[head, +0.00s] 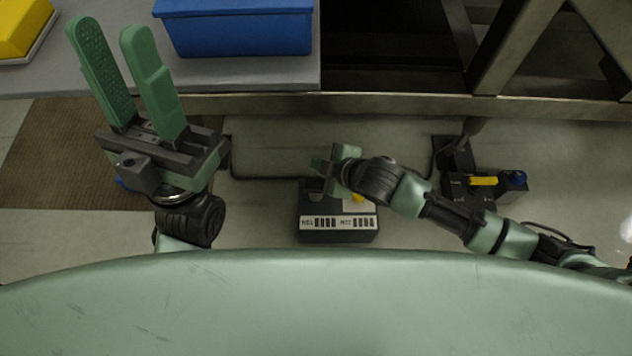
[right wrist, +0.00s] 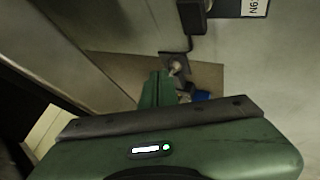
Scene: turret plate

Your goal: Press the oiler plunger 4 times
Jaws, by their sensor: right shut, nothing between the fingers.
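I cannot make out the oiler or its plunger for certain. A blue part (right wrist: 201,95) also shows just beyond my right fingers in the right wrist view, partly covered. My left gripper (head: 113,48) is open and empty, its two green fingers apart and raised at the upper left. My right gripper (head: 320,165) is shut and empty, over the far edge of a dark labelled box. Its closed fingers show in the right wrist view (right wrist: 159,80).
The dark box (head: 338,236) has a white label and a yellow part. Another dark unit (head: 468,192) carries a yellow bar and a blue knob. A blue bin (head: 240,30) and a yellow item (head: 18,28) stand on a grey top. A brown mat (head: 50,150) lies left.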

